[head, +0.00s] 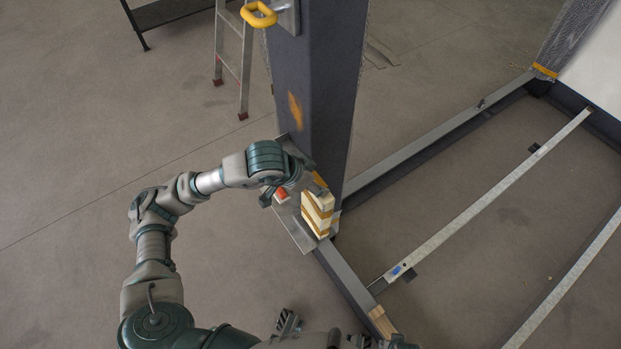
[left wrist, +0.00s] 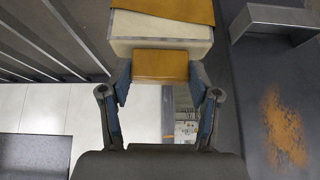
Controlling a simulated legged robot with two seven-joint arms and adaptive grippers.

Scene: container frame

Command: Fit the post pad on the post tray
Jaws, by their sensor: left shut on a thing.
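The post pad (head: 318,214) is a cream block with ochre bands, at the foot of the dark post (head: 315,90). My left gripper (head: 314,186) is shut on it from the upper left. In the left wrist view, the fingers (left wrist: 160,82) hold the pad's ochre end, with its cream body (left wrist: 160,28) beyond. The post tray (head: 297,234) is a grey metal plate beside the post; the pad stands over its right part, and I cannot tell whether they touch. Parts that may be my right gripper (head: 288,322) show at the bottom edge; their opening is unclear.
A small red and white item (head: 281,195) sits on the tray by my left wrist. A dark beam (head: 345,283) runs from the post toward the lower right. Metal rails (head: 490,195) cross the floor at right. A ladder (head: 232,60) stands behind. Floor at left is clear.

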